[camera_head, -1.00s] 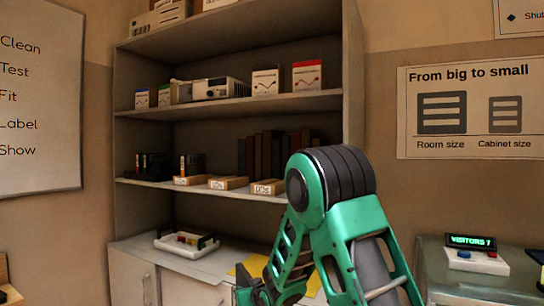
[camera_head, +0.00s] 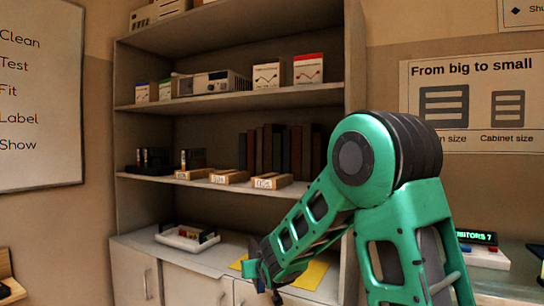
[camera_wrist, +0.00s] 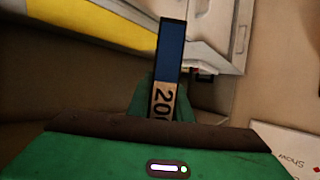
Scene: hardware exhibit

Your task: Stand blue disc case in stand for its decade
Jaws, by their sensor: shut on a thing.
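The blue disc case (camera_wrist: 170,50) stands upright in the wrist view, seen edge-on, with a pale label starting "200"; the rest is hidden. My gripper (camera_wrist: 163,98) is shut on its lower part. In the head view my gripper (camera_head: 263,277) is low, in front of the cabinet and below the shelf with the stands. Three small wooden stands with labelled fronts sit along that shelf's front edge: left stand (camera_head: 194,173), middle stand (camera_head: 229,177), right stand (camera_head: 272,181). Dark cases stand at the left one; the labels are too small to read surely.
A row of dark books (camera_head: 280,150) stands behind the stands. The shelf above (camera_head: 235,97) limits height. A white tray (camera_head: 187,238) and a yellow sheet (camera_head: 310,275) lie on the cabinet top. A counter with a visitor display (camera_head: 477,237) is at right.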

